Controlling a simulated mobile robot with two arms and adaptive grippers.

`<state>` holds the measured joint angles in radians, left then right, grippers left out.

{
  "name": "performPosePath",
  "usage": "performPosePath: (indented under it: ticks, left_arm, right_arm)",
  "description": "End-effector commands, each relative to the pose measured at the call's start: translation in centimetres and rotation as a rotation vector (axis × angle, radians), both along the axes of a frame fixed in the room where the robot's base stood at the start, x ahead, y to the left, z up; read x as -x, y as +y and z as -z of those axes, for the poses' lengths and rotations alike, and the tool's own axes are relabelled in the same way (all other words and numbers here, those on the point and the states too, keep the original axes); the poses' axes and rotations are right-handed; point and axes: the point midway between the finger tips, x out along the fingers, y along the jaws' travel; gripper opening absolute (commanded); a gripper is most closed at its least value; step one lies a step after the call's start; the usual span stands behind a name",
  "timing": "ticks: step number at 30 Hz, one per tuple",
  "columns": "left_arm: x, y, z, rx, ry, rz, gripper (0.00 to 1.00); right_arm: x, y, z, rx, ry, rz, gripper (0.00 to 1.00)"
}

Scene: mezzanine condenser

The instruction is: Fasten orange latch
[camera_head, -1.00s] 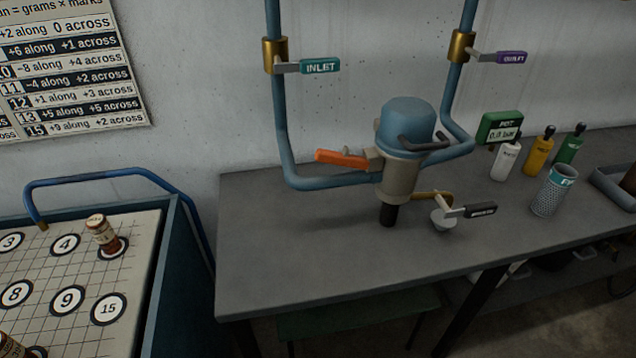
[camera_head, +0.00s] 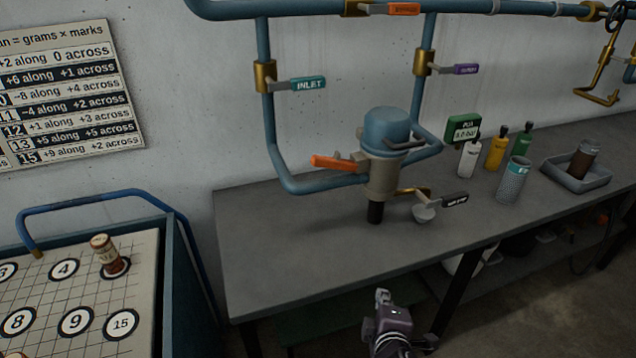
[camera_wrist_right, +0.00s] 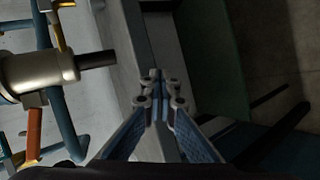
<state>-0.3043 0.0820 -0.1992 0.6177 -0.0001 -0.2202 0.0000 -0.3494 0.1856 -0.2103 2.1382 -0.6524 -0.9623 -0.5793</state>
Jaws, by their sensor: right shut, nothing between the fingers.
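The orange latch (camera_head: 335,162) is a lever on the left side of the blue-capped, beige condenser body (camera_head: 381,178). It points out to the left, tilted slightly up at its tip. In the right wrist view the orange latch (camera_wrist_right: 34,132) hangs off the beige body (camera_wrist_right: 40,72) at the left. My right gripper (camera_head: 383,296) is in front of the bench edge, below and well apart from the latch. In the wrist view its fingertips (camera_wrist_right: 158,80) meet with nothing between them. My left gripper is not in view.
Blue pipes with inlet (camera_head: 309,84) and outlet (camera_head: 466,69) handles rise beside the body. A black-handled drain valve (camera_head: 455,200) sticks out below right. Bottles, a mesh cup (camera_head: 513,180) and a tray (camera_head: 578,180) stand to the right. The bench (camera_head: 300,260) is bare in front.

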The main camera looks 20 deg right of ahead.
Motion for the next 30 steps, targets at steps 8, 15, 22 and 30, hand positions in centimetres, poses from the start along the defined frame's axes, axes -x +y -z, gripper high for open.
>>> performPosePath:
  ticks: [8,15,22,30]
  left_arm:
    - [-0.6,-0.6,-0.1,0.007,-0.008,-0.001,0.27]
    - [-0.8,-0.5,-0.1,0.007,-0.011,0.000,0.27]
    - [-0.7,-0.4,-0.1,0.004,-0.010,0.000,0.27]
    - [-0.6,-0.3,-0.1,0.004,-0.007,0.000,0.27]
  right_arm:
    - [-6.5,1.3,-10.6,0.630,-0.182,-0.250,0.00]
    - [-9.6,5.5,-16.9,1.180,-0.269,-0.409,0.00]
    - [-10.5,8.1,-18.8,1.444,-0.295,-0.470,0.00]
    - [-10.6,8.4,-18.9,1.471,-0.297,-0.476,0.00]
